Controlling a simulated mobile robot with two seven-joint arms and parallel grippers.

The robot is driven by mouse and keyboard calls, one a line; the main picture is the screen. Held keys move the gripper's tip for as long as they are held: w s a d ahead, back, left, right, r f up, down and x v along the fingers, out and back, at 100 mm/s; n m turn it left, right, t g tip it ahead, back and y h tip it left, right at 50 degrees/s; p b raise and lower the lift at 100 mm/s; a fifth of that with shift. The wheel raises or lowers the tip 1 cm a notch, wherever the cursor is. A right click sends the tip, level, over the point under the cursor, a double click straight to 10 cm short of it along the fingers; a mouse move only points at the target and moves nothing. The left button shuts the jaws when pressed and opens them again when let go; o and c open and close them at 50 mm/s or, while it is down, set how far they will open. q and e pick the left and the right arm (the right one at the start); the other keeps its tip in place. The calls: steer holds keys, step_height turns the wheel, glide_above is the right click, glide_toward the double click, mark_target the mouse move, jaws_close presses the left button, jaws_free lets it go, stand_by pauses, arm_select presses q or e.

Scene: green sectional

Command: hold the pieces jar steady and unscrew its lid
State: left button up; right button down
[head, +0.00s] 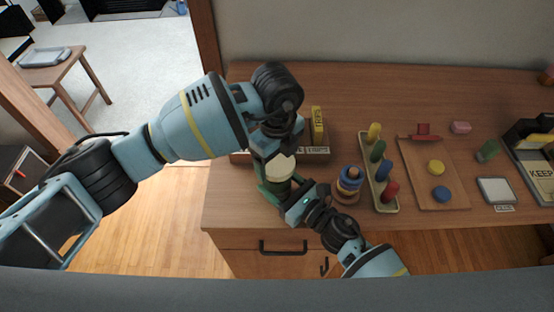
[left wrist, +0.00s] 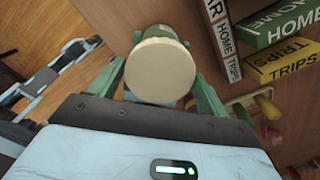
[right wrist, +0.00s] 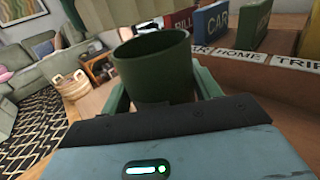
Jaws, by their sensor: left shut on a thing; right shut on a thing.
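The pieces jar (head: 276,188) is dark green and stands upright at the table's front left. Its body fills the middle of the right wrist view (right wrist: 152,75), where its upper rim shows and seems bare. My right gripper (head: 290,192) is shut on the jar's body. The round cream lid (head: 280,166) is above the jar and faces the left wrist camera (left wrist: 160,70). My left gripper (head: 278,152) comes from above and is shut on the lid, its fingers on either side. The contact between lid and jar is hidden.
A wooden rack with labelled boxes (head: 317,125) is close behind the jar. A ring stacker (head: 348,185), a peg board (head: 378,172) and a wooden board (head: 432,160) stand to the right. The table's front edge is near.

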arm_select(q)
steer(key=shift+r, duration=1.45)
arm_select(e)
steer(key=shift+c, duration=1.3)
jaws_free()
arm_select(q)
steer(key=shift+g, duration=0.3)
steer(key=f, duration=0.1)
steer(key=f+b, duration=0.1)
steer(key=f, duration=0.2)
steer(key=shift+s+b, duration=0.25)
steer(key=shift+b, duration=0.1)
arm_select(e)
steer(key=v, duration=1.1)
steer(key=shift+f, duration=0.1)
arm_select(q)
steer(key=shift+f, duration=0.2)
arm_select(e)
steer(key=shift+s+d, duration=0.35)
steer(key=shift+d, duration=0.05)
